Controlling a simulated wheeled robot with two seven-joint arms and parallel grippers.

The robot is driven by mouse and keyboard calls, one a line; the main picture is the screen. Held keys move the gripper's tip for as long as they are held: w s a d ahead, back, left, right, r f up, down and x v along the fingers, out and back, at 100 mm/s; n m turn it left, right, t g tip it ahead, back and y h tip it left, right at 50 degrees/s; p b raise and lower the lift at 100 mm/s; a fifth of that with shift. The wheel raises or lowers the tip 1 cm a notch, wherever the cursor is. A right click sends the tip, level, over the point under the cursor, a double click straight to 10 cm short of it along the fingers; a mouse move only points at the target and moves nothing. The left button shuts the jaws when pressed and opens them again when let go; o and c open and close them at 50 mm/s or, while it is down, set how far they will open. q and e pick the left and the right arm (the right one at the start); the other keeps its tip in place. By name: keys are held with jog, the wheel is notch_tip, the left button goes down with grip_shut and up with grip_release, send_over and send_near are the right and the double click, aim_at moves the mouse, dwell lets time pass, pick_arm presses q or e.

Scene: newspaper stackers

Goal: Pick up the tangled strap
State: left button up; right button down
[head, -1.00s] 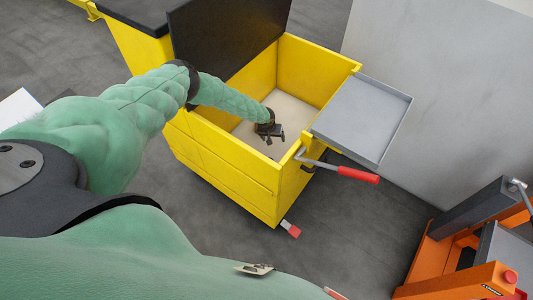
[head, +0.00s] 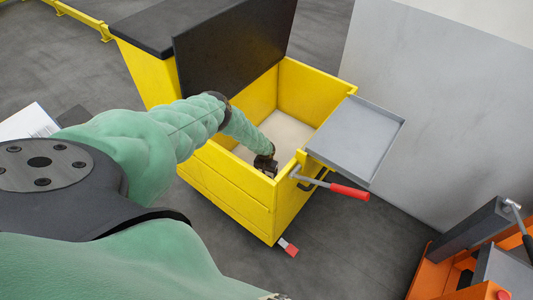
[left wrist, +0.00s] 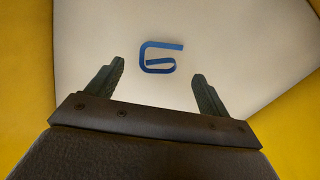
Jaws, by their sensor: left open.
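The tangled strap (left wrist: 161,57) is a small blue looped band lying on the pale floor of the yellow bin, seen in the left wrist view. It lies ahead of and between my open fingers, apart from them. My left gripper (left wrist: 155,84) is open and empty, pointing down into the bin. In the head view my left gripper (head: 265,165) is inside the bin near its front wall. The strap cannot be made out in the head view. My right gripper is not in view.
The yellow bin (head: 235,190) has high walls around my left arm. A black lid (head: 230,45) stands up at its left. A grey tray (head: 357,140) and a red-handled lever (head: 348,192) are on its right side. An orange machine (head: 430,268) stands at lower right.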

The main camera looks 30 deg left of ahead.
pick_arm(q)
jog(key=shift+s+f, duration=0.15)
jog(key=shift+f, duration=0.35)
notch_tip(320, 180, down, 3)
jog(key=shift+r, duration=0.1)
jog(key=shift+f+b, duration=0.35)
jog(key=shift+f, duration=0.25)
jog(key=c, duration=1)
jog(key=shift+c, duration=0.2)
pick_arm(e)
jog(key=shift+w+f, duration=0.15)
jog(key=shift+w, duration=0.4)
